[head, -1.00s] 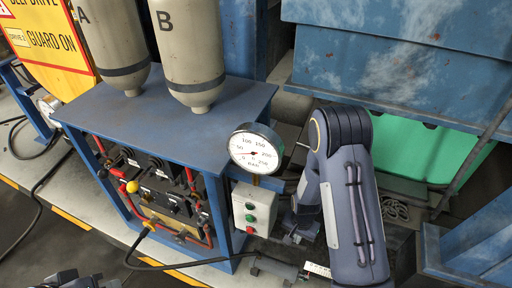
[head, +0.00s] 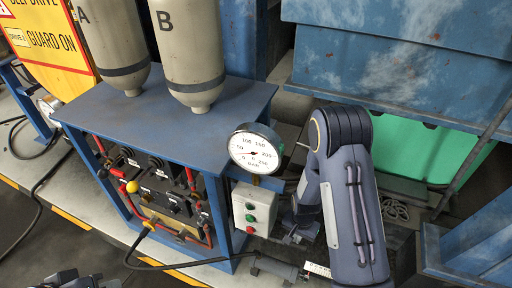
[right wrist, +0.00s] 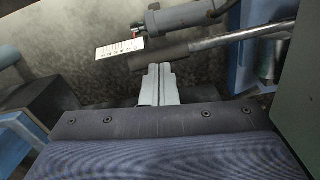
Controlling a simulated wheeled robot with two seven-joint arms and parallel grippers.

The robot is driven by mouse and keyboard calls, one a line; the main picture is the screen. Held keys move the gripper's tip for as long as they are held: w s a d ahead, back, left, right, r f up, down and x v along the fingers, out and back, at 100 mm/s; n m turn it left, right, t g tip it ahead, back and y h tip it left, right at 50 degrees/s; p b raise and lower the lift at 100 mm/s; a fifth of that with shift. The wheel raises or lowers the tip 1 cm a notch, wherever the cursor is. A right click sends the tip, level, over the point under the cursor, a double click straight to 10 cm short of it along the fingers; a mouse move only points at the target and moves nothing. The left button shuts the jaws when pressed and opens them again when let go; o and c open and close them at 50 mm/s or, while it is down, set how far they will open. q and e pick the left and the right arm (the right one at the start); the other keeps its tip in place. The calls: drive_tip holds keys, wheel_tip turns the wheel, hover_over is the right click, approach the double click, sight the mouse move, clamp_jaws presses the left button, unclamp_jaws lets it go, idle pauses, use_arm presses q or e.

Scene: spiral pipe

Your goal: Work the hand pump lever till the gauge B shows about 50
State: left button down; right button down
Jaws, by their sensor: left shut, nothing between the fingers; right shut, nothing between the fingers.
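The round white gauge (head: 256,149) stands at the front right corner of the blue bench. Its red needle points left, near the low end of the scale by the 50; the exact reading is too small to tell. The pump lever, a metal rod with a dark grip (right wrist: 147,58), crosses the right wrist view. My right gripper (right wrist: 160,70) is shut and empty, with its fingertips just below the grip; I cannot tell whether they touch. The pump body (head: 275,267) is low at the bottom of the head view. My left gripper (head: 70,281) is shut, partly cut off at the bottom left.
Tank B (head: 188,55) stands on the blue bench (head: 165,118) beside tank A (head: 108,45). A button box (head: 254,209) hangs under the gauge, close to my right arm. A white tag (right wrist: 120,49) is beside the lever grip. A green bin (head: 425,140) is at the right.

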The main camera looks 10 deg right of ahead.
sight(296, 245)
drive_tip(key=shift+f, duration=0.15)
drive_tip(key=shift+f+b, duration=3.05)
drive_tip(key=shift+f, duration=0.15)
wheel_tip(296, 245, up, 7)
drive_tip(key=p, duration=0.5)
drive_tip(key=shift+a, duration=0.1)
drive_tip(key=shift+f, duration=0.1)
idle(1.0)
